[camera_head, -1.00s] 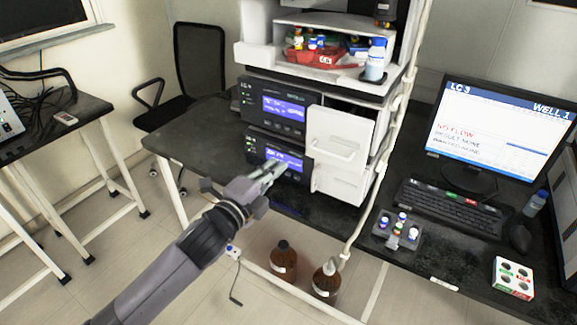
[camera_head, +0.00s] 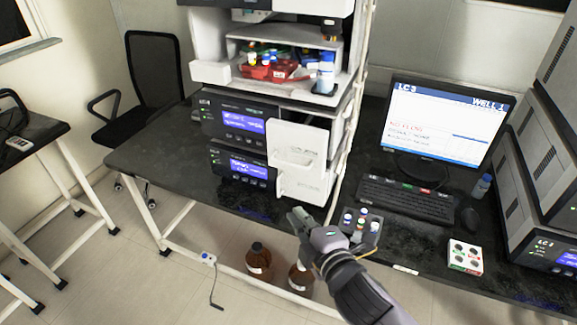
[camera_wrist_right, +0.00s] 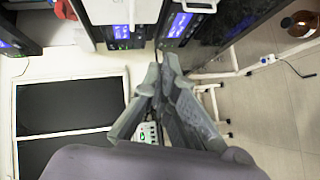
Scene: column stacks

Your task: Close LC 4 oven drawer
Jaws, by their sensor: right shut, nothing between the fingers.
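A white oven drawer (camera_head: 297,148) with a moulded handle stands pulled out at the right of the instrument stack, with a dark opening behind its front. A second white front (camera_head: 304,182) sits just below it. My left gripper is not in view.
Two dark instruments with lit screens, the upper (camera_head: 235,118) and lower (camera_head: 242,167), stand left of the drawers. A vial rack (camera_head: 372,236), keyboard (camera_head: 408,200) and monitor (camera_head: 445,118) are to the right. Brown bottles (camera_head: 258,258) stand below the bench. A white pole (camera_head: 350,120) rises beside the stack.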

